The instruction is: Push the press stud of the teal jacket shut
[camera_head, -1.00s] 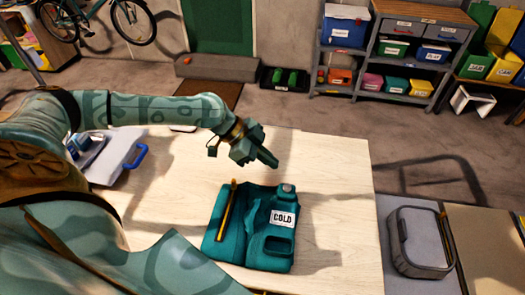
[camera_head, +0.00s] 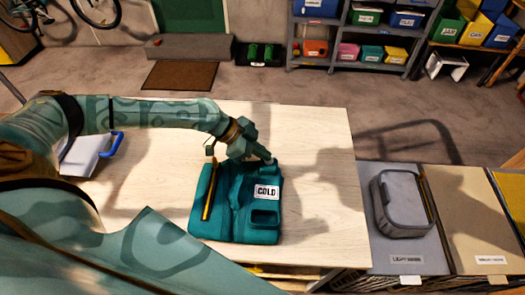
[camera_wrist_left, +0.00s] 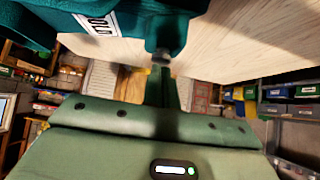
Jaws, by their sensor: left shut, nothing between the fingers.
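The teal jacket (camera_head: 236,222) lies folded on the pale wooden table, with a white COLD label (camera_head: 267,191) and a yellow-edged dark strip along its left side. My left gripper (camera_head: 266,157) is shut and empty, its fingertips at the jacket's upper right corner. A small grey round piece, seemingly the press stud (camera_wrist_left: 160,54), shows right at the fingertips in the left wrist view; contact cannot be told, and the fingers mostly hide it in the head view. The jacket (camera_wrist_left: 140,12) fills the top of the wrist view. My right gripper is not in view.
The table (camera_head: 310,140) is clear to the right of the jacket. A white item with a blue handle (camera_head: 90,150) lies at the table's left. Shelves (camera_head: 350,45) stand at the back.

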